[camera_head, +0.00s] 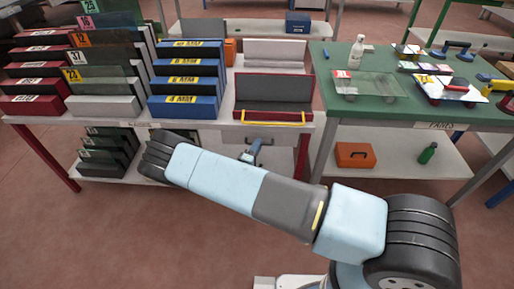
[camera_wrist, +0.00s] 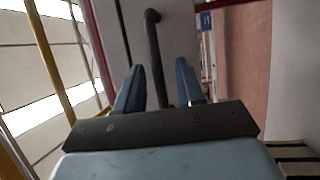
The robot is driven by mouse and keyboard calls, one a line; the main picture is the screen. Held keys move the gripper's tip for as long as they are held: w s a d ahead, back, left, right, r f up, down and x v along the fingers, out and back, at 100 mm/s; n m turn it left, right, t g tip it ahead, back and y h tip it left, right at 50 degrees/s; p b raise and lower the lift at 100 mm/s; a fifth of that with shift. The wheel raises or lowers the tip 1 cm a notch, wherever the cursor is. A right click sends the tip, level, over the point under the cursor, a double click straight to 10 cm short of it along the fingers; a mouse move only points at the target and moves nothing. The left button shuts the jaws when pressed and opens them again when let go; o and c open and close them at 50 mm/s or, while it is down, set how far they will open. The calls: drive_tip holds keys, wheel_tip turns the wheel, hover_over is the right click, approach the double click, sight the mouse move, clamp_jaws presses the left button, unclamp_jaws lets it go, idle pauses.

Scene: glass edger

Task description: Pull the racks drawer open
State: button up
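In the wrist view a dark bar handle (camera_wrist: 154,45) with a bent end stands out from a pale grey front panel (camera_wrist: 185,32), which I take to be the racks drawer. My gripper (camera_wrist: 159,66) is open, with its two blue fingers apart on either side of the handle. I see no clear contact between finger and bar. In the head view my gripper (camera_head: 251,150) is at the front edge of the racks table (camera_head: 222,126), below the red rack with the yellow bar. My arm hides part of the table front, and the drawer handle cannot be made out there.
Blue racks (camera_head: 187,105) and several dark panes stand on the table. A red rack (camera_head: 270,118) with a yellow bar overhangs near my gripper. A green-topped table (camera_head: 400,112) stands to the right, with an orange box (camera_head: 354,155) on its lower shelf. The floor in front is clear.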

clamp_jaws()
idle(0.6)
